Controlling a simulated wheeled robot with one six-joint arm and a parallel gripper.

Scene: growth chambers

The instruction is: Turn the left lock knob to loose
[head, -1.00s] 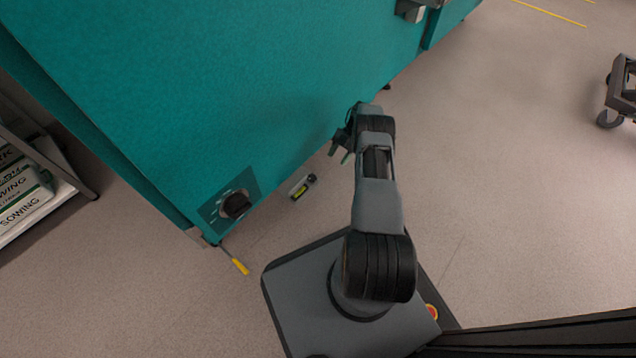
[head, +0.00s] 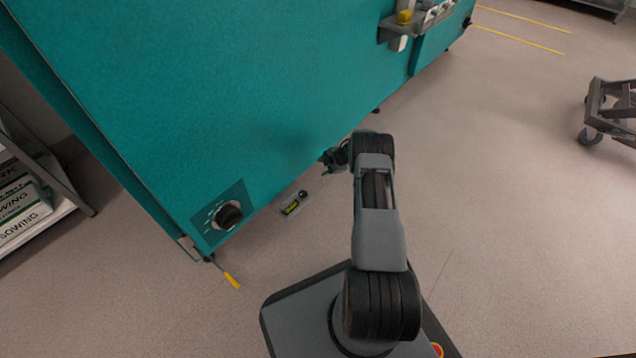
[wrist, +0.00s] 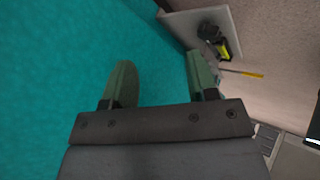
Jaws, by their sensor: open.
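A black round knob (head: 228,215) sits on a darker teal plate (head: 208,236) with pale marks, low at the left end of the teal cabinet (head: 200,100) in the head view. Its exact setting is too small to read. My gripper (head: 328,164) is close to the cabinet's lower face, to the right of the knob and apart from it. In the wrist view my gripper (wrist: 157,80) has its two green fingers spread with nothing between them. The knob does not show clearly in the wrist view.
A small grey item with a yellow-green part (head: 292,204) lies on the floor by the cabinet. A yellow-handled tool (head: 231,280) lies below the knob. A shelf with boxes (head: 25,210) stands at left, a cart (head: 607,110) at right.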

